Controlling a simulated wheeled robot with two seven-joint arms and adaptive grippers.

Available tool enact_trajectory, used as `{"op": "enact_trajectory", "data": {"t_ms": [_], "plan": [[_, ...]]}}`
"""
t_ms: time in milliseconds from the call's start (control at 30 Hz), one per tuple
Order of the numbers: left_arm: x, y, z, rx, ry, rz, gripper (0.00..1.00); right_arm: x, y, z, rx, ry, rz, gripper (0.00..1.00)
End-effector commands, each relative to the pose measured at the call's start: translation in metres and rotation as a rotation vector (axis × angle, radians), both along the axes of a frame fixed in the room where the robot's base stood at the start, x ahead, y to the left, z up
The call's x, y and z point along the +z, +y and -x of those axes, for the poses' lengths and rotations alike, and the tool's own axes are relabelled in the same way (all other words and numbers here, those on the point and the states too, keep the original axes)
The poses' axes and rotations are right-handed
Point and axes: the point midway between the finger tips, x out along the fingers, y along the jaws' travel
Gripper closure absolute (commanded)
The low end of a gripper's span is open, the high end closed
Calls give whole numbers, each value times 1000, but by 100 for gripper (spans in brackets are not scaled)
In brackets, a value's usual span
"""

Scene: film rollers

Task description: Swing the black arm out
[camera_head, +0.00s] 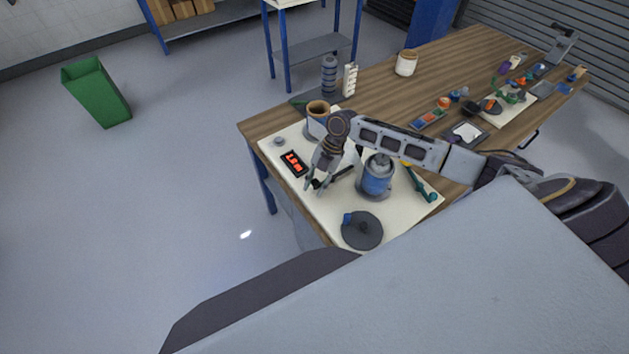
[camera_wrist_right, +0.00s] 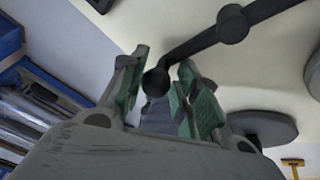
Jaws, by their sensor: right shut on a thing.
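The black arm (camera_head: 343,173) is a thin dark bar over the cream mat, beside the blue and silver canister (camera_head: 376,180). My right gripper (camera_head: 314,184) is at the bar's left end and is shut on it. In the right wrist view, the black arm (camera_wrist_right: 195,44) runs from the upper right to a round end knob that sits between the green-padded fingers of my right gripper (camera_wrist_right: 158,88). A thicker round joint shows partway along the bar. My left gripper is not in view.
A black display with red digits (camera_head: 294,163) lies left of the gripper on the cream mat (camera_head: 320,211). A dark round disc (camera_head: 362,232) lies at the front. A brown-rimmed pot (camera_head: 317,118) stands behind. The wooden table's far middle (camera_head: 455,70) is clear.

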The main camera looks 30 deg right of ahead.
Motion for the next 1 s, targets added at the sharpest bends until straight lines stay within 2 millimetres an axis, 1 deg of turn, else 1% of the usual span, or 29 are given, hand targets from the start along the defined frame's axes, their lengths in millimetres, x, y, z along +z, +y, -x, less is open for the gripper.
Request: {"op": "enact_trajectory", "data": {"t_ms": [33, 300, 500, 1000], "plan": [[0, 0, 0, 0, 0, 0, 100, 7, 1, -5, 32, -24, -6, 100], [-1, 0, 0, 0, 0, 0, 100, 7, -2, 6, 200, -24, -6, 100], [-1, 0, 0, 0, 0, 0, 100, 7, -3, 11, 273, -24, -7, 100], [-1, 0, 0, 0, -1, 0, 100, 7, -3, 13, 300, -25, -9, 100]]}}
